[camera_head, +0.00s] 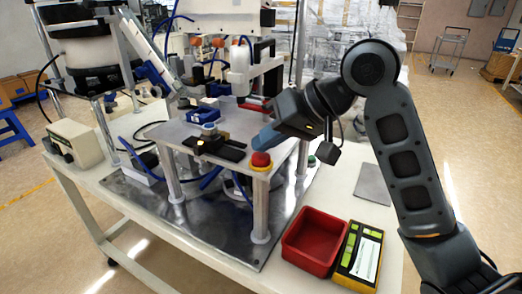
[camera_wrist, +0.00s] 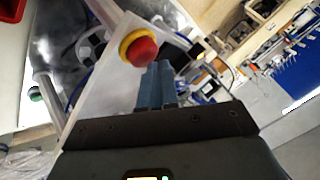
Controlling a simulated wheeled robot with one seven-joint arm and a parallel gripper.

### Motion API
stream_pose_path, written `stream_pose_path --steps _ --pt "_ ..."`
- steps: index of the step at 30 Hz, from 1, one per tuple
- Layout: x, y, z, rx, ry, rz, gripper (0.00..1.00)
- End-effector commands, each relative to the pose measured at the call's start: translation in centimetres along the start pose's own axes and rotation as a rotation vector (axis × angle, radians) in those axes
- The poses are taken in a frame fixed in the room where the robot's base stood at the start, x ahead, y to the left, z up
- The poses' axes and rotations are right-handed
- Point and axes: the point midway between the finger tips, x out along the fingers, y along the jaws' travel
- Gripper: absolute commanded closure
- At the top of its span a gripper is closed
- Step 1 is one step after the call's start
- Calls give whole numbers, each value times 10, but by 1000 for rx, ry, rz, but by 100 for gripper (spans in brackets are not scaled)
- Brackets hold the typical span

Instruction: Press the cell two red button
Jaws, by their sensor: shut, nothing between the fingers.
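The red button (camera_head: 261,159) is a red mushroom head on a yellow ring. It sits at the front right corner of the raised metal plate (camera_head: 232,122). My gripper (camera_head: 259,143) is shut and empty, with its blue fingers just above and beside the button in the head view. In the wrist view the red button (camera_wrist: 142,50) shows just beyond the tips of my gripper (camera_wrist: 158,68), slightly to their left. A small gap or light contact between fingertips and button cannot be told apart.
A green button (camera_head: 311,160) is to the right of the red one, lower down. A red bin (camera_head: 315,238) and a yellow-black box (camera_head: 358,252) stand on the white table at the front right. A black fixture (camera_head: 222,148) is on the plate, left of the button.

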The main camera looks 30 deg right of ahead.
Motion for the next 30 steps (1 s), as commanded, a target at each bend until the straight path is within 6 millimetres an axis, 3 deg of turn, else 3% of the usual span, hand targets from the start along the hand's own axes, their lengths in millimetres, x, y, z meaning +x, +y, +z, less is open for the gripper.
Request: stream_pose_path --steps 17,30 --pt "-8 -6 -6 0 1 0 100" --pt "-33 -25 -24 0 1 -1 100"
